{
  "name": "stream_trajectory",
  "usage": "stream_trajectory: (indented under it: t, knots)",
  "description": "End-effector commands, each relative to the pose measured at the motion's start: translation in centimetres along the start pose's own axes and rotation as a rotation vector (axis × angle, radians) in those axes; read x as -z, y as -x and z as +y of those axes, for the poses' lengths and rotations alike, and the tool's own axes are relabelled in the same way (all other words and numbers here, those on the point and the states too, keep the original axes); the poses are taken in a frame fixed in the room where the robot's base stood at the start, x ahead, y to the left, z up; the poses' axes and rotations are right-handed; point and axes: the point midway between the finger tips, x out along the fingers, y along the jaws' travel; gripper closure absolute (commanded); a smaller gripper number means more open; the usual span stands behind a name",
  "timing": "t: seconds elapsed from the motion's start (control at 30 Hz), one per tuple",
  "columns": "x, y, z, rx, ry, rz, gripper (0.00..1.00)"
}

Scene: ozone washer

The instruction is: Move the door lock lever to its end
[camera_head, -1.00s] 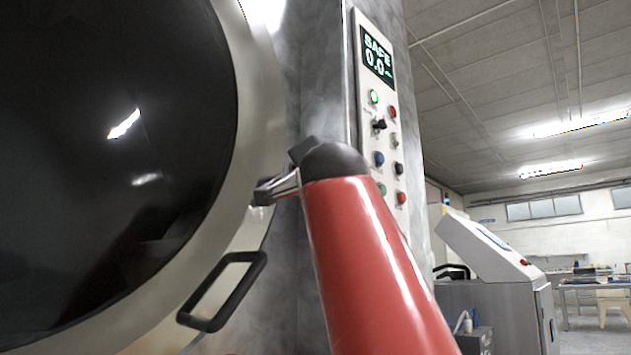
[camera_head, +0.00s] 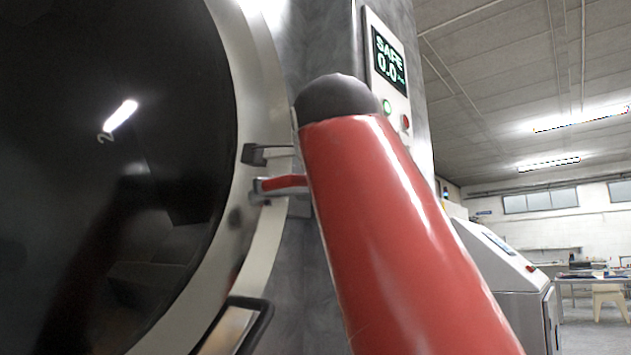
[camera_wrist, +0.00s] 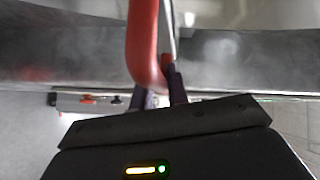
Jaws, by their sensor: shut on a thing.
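The door lock lever (camera_wrist: 145,45) shows in the wrist view as a curved red bar coming down from the top to my fingers. My gripper (camera_wrist: 163,85) has its two dark fingers shut on the lever near its lower bend. In the head view a red piece with a grey end (camera_head: 283,184), seemingly the lever, sticks out beside the round door's pale rim. My red arm link hides its right end and most of the gripper. A small black piece with a thin metal rod shows just above it; I cannot tell what it belongs to.
The large round dark door (camera_head: 120,150) fills the left. A black loop handle (camera_head: 262,318) is low on its rim. The control panel (camera_head: 390,75) reads SAFE 0.0, partly behind my arm. A grey machine (camera_head: 515,290) and a table stand farther right.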

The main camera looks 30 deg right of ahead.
Motion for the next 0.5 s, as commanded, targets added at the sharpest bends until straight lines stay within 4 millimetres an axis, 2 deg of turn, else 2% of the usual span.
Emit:
stream_trajectory:
  t: [0.3, 0.33, 0.47, 0.5]
  knots:
    - [-0.09, 0.15, -0.12, 0.003, -0.005, -0.006, 1.0]
    - [-0.09, 0.15, -0.12, 0.003, -0.005, -0.006, 0.8]
    - [-0.07, 0.12, -0.11, 0.003, -0.004, -0.005, 0.63]
    - [-0.07, 0.1, -0.1, 0.003, -0.004, -0.004, 0.62]
